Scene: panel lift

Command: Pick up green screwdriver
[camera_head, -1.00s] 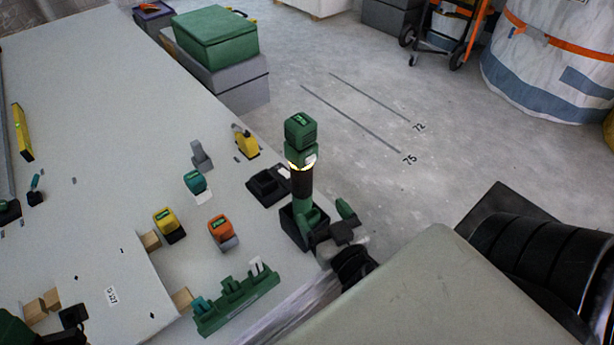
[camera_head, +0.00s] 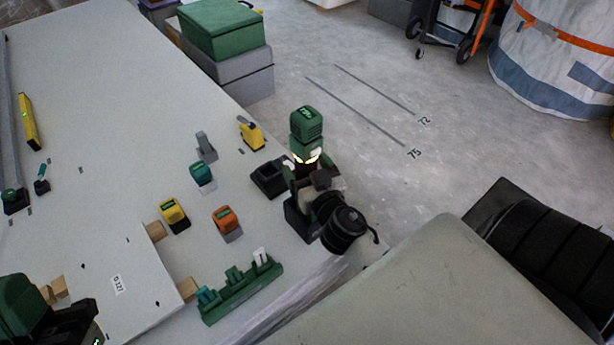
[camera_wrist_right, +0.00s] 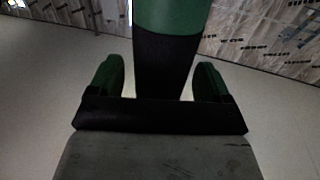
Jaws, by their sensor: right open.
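The green screwdriver (camera_head: 306,124) stands upright near the table's right edge, its green head on top. Its lower end is near a dark holder (camera_head: 298,222); my right gripper hides its middle. My right gripper (camera_head: 312,180) is open at the screwdriver's shaft, coming in from the right. In the right wrist view, the green and black screwdriver (camera_wrist_right: 168,55) stands between the two green fingers (camera_wrist_right: 158,82), with gaps visible on both sides. Part of my left arm, green and black, shows at the bottom left (camera_head: 45,312); its fingers cannot be made out.
A black charger-like block (camera_head: 268,178) sits close left of the screwdriver. Orange (camera_head: 227,221), yellow (camera_head: 173,212) and teal (camera_head: 201,174) tools and a green rack (camera_head: 240,290) lie on the table (camera_head: 100,130). Green and grey boxes (camera_head: 222,35) stand behind.

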